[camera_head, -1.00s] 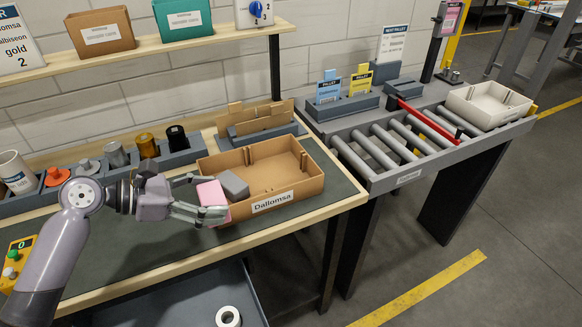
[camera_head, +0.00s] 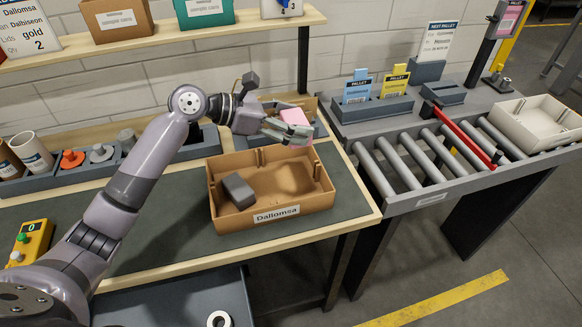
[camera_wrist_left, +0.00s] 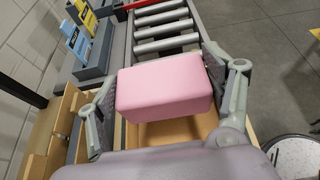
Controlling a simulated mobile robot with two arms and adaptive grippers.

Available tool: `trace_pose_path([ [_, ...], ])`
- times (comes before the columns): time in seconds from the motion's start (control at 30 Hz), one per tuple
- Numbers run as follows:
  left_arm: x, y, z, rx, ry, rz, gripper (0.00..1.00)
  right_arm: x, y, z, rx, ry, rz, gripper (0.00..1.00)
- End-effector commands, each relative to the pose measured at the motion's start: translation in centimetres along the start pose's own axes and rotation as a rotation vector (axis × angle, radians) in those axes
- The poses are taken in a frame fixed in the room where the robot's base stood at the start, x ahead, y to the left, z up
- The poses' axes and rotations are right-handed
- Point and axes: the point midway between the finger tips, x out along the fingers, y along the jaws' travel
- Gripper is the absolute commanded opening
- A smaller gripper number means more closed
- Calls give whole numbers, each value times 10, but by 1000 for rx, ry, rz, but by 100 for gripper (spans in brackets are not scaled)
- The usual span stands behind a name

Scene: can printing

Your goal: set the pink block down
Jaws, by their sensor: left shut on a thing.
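The pink block (camera_head: 296,122) is held between the fingers of my left gripper (camera_head: 287,130), above the far right part of the open cardboard box labelled Dallomsa (camera_head: 232,217). In the left wrist view the pink block (camera_wrist_left: 165,86) fills the space between the fingers, with the box floor below it. A dark grey block (camera_head: 238,190) lies in the left part of the box. The rest of the box floor is bare, with a shadow on it. My right gripper is not in view.
A roller conveyor (camera_head: 424,158) with a red bar (camera_head: 465,138) and a white tray (camera_head: 537,122) stands right of the bench. Card holders (camera_head: 372,109) sit behind it. Can holders line the bench's back left. The mat (camera_head: 180,215) left of the box is clear.

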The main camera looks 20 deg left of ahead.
Motion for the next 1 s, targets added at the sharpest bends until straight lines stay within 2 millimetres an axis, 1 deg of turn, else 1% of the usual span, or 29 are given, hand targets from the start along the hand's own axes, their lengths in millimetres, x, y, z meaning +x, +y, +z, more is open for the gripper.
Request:
trace_pose_path([
  [0.03,6,0,-14,-7,2,-2,60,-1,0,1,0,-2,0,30],
  [0.1,13,-1,-32,-8,2,-2,60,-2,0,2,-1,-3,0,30],
  [0.2,23,-1,-55,-7,0,-2,60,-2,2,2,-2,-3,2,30],
  [0.3,30,0,-73,-4,0,0,60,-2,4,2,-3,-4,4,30],
  [0.4,35,0,-84,-1,-1,0,60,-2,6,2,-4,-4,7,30],
  [0.57,40,0,-97,-2,-1,-1,60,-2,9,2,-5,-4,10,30],
  [0.7,49,0,-117,-4,-1,-1,60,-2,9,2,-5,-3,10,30],
  [0.77,52,0,-124,-2,-1,0,60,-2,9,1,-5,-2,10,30],
  [0.87,53,0,-128,0,-1,1,60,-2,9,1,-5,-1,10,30],
  [1.0,53,0,-129,2,-1,1,60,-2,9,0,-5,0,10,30],
])
